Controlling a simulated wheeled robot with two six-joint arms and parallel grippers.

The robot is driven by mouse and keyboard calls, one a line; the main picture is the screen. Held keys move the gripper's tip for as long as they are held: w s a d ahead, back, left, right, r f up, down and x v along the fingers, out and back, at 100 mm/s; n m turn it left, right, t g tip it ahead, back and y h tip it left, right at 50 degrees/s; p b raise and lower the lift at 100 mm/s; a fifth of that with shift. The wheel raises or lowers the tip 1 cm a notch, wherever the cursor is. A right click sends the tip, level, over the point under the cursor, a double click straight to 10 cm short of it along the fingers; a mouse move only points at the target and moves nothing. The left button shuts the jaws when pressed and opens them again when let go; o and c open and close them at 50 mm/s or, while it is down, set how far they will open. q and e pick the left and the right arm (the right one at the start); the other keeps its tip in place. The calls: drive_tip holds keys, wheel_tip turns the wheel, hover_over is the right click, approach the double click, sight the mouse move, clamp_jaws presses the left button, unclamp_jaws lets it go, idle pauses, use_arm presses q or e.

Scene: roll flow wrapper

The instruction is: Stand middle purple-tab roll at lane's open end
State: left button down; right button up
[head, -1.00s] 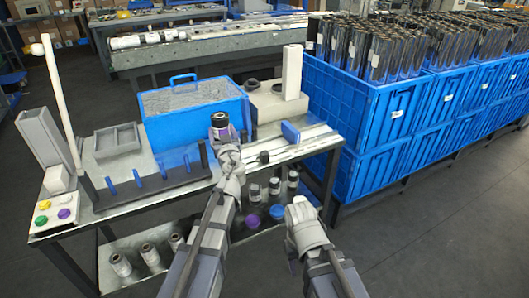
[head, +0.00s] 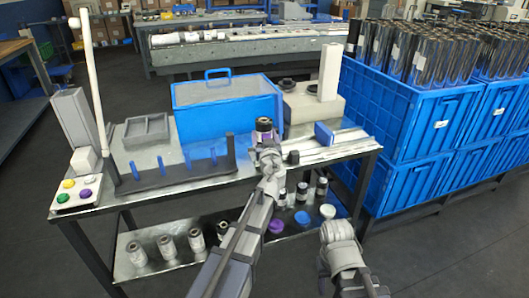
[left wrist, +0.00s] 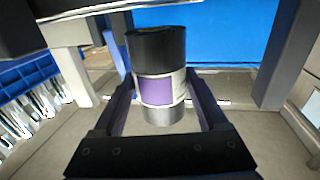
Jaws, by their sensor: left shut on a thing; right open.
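My left gripper (head: 266,142) is shut on a dark-topped roll with a purple and white label (head: 264,125). The roll also fills the middle of the left wrist view (left wrist: 157,85), upright between the two fingers. In the head view it shows above the workbench, in front of the blue box; I cannot tell whether its base touches anything. A pale metal lane (head: 338,148) with a blue block (head: 324,134) lies on the bench right of the gripper. My right gripper (head: 338,232) is open and empty, low in front of the bench; its fingertips are hard to make out.
A blue box (head: 225,108) and a dark rack with blue posts (head: 172,180) stand on the bench. A small dark piece (head: 293,157) sits beside the gripper. Several rolls and a purple cap (head: 276,225) are on the lower shelf. Blue crates (head: 400,130) stand to the right.

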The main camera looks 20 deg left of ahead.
use_arm(q)
drive_tip(key=shift+f+b, duration=1.8)
drive_tip(key=shift+f, duration=0.1)
drive_tip(key=shift+f, duration=0.15)
unclamp_jaws()
drive_tip(key=shift+r, duration=0.25)
drive_tip(key=v, duration=1.2)
